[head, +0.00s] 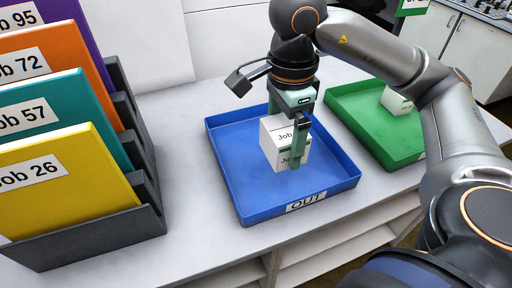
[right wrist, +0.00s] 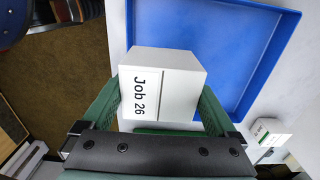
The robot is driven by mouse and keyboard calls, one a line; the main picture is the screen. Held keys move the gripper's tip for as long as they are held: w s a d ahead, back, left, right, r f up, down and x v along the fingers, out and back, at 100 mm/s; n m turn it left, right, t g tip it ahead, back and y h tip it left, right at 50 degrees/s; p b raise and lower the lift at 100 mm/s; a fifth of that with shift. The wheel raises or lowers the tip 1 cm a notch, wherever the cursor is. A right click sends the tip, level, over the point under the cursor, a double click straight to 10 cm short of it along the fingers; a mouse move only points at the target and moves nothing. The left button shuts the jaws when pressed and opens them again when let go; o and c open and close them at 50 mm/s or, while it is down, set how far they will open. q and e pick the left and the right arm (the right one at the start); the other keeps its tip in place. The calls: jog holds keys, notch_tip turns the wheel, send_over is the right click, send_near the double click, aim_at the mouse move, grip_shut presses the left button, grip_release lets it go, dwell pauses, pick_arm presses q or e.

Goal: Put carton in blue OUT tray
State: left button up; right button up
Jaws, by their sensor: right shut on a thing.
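The white carton (head: 272,146) with a "Job" label is in my right gripper (head: 298,150), over or in the blue OUT tray (head: 337,185). In the right wrist view the carton (right wrist: 165,85) reads "Job 26" and sits between the two green fingers of the right gripper (right wrist: 160,110), which are shut on it. The blue tray (right wrist: 262,20) lies beyond the carton there. I cannot tell whether the carton's underside touches the tray floor. My left gripper is not in view.
A green tray (head: 408,152) with another white carton (head: 396,101) stands to the right of the blue tray. A dark rack (head: 95,240) of coloured Job folders stands at the left. The countertop between rack and blue tray is clear.

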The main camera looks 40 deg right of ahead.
jog(key=w+f, duration=0.4)
jog(key=w, duration=0.1)
jog(key=w+f+b, duration=0.1)
jog(key=w+f, duration=0.1)
jog(key=shift+w+a+f, duration=0.15)
jog(key=shift+w+a, duration=0.1)
jog(key=shift+w, duration=0.1)
jog(key=shift+w+f, duration=0.35)
jog(key=shift+w, duration=0.05)
jog(key=shift+w+f, duration=0.2)
jog(key=shift+f, duration=0.05)
notch_tip(320, 180, down, 3)
jog(key=shift+w+f+p, duration=0.15)
jog(key=shift+p, duration=0.15)
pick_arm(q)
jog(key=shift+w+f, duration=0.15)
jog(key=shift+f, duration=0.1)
